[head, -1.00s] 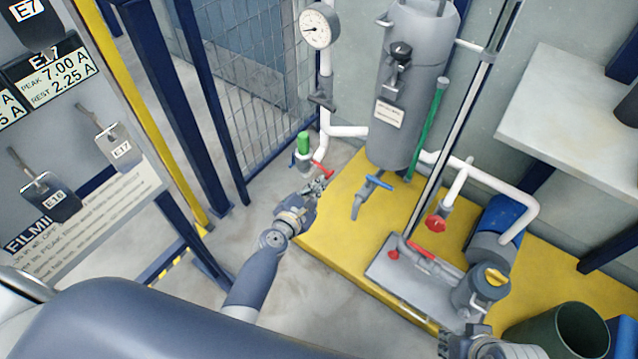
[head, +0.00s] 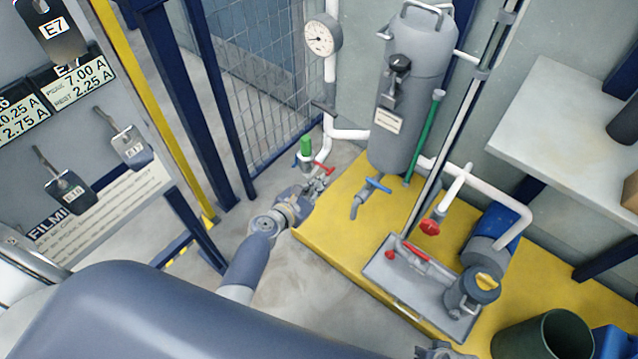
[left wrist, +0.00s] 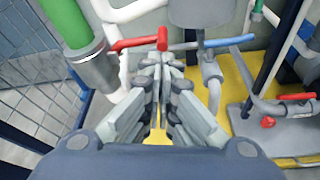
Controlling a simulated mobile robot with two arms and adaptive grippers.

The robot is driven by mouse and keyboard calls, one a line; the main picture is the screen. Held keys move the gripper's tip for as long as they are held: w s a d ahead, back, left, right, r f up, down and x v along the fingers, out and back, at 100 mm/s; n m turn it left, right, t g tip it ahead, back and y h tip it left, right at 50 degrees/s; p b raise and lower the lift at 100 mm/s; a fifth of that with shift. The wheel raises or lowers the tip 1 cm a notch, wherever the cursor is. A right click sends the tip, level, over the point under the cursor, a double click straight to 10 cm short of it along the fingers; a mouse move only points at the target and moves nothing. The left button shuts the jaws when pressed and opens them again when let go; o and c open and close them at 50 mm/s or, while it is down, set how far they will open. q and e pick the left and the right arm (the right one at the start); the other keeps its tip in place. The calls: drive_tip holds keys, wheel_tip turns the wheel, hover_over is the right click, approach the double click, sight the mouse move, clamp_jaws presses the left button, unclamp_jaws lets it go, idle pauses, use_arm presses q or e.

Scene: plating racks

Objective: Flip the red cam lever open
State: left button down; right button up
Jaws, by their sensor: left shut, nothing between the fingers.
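The red cam lever (head: 325,169) sticks out to the right of a grey coupling (left wrist: 97,68) with a green upper part (head: 306,146). My left gripper (head: 318,186) is just below the lever in the head view. In the left wrist view its fingers (left wrist: 163,62) are shut with nothing between them. Whether the tips touch the lever I cannot tell. A part of my right gripper (head: 440,351) shows at the bottom edge, its fingers hidden.
A blue-handled tap (head: 378,185) hangs from the grey tank (head: 405,100) right of the lever. White pipes (head: 350,134) run behind. A mesh fence (head: 250,90) stands to the left. The yellow platform (head: 345,235) holds a pump and a red-handled clamp (head: 430,262).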

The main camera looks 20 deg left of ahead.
use_arm(q)
drive_tip(key=shift+s+d+f, duration=0.1)
drive_tip(key=shift+s+d, duration=0.15)
drive_tip(key=shift+d, duration=0.5)
drive_tip(key=v, duration=1.2)
idle(0.3)
